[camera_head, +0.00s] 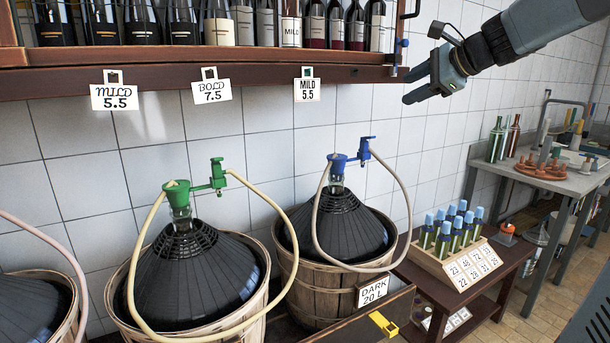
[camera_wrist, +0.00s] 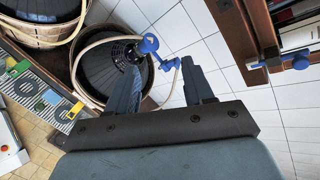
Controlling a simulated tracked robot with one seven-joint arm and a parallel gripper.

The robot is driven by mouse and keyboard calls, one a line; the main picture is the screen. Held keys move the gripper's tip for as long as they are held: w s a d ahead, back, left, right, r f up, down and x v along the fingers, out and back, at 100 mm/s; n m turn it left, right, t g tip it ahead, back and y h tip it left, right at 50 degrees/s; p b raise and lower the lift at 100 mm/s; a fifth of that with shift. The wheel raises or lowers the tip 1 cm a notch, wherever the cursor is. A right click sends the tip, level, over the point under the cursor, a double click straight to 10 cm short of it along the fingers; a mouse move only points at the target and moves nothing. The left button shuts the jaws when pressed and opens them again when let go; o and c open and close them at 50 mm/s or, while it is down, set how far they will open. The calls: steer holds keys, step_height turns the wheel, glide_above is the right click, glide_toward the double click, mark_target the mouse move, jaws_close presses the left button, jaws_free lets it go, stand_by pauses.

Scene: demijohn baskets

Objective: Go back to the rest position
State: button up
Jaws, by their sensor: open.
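My gripper (camera_head: 408,88) is raised at the upper right of the head view, in front of the white tiled wall and just right of the shelf's end. Its blue-grey fingers point left and are apart, with nothing between them. In the wrist view my gripper (camera_wrist: 163,92) shows two spread fingers with empty space between. The blue-tapped demijohn (camera_head: 338,225) in its basket stands below and to the left of my gripper, apart from it. It also shows beyond the fingers in the wrist view (camera_wrist: 105,75).
A wooden shelf (camera_head: 200,68) with bottles and price tags runs along the wall; a blue-handled fitting (camera_head: 401,44) is at its end, near my gripper. A green-tapped demijohn (camera_head: 190,270) stands left. A rack of blue-capped tubes (camera_head: 456,262) sits on a low table, lower right.

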steer(key=s+f+n+g+h, duration=0.2)
steer(key=s+f+n, duration=0.6)
steer(key=s, duration=0.5)
steer(key=s+a+f+n+g+h, duration=0.1)
steer(key=s+f+n+g+h, duration=0.1)
steer(key=s+f+n+h, duration=0.3)
steer(key=shift+s+f+n, duration=2)
steer(key=shift+s+f, duration=2.1)
steer(key=shift+s, duration=0.6)
steer(key=shift+a, duration=0.15)
